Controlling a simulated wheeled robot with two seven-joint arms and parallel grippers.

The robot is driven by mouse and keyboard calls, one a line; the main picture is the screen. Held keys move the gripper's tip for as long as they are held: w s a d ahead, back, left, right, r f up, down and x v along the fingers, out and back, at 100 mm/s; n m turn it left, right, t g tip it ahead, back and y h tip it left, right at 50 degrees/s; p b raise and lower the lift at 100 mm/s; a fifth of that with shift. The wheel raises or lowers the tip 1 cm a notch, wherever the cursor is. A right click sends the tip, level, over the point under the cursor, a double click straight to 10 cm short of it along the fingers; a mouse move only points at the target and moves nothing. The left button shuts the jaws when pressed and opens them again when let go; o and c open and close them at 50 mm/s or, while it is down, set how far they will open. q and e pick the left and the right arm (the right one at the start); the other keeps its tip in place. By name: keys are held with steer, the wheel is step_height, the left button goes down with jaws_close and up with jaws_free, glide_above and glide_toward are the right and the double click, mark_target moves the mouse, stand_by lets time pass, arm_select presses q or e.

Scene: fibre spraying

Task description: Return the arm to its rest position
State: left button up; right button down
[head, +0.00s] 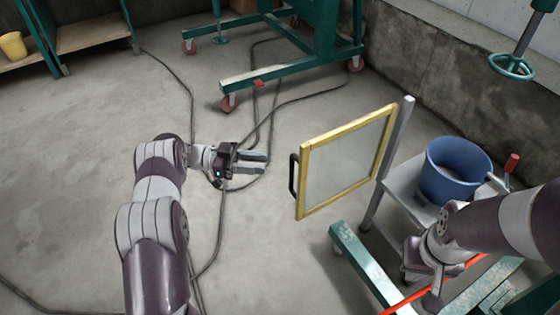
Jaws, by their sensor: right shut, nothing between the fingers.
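My left arm (160,205), white and dark purple, reaches forward from the bottom left. Its gripper (266,162) points right above the concrete floor. Its two grey fingers look apart, with nothing seen between them. My right arm (485,222) comes in from the right edge and bends down in front of the blue bucket. Its gripper (432,300) points down beside a red-orange bar or hose (407,298) and is shut and empty. The fingertips are small and partly unclear there.
A yellow-framed panel (303,180) with a black handle stands between my arms. The blue bucket (442,187) sits on a grey stand (397,187). A green wheeled frame (285,80) stands at the back, with dark cables (190,95) across the floor. A valve wheel (511,67) hangs upper right.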

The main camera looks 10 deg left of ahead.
arm_select(q)
steer(key=a, duration=0.2)
steer(key=shift+s+a, duration=0.1)
steer(key=shift+a, duration=0.3)
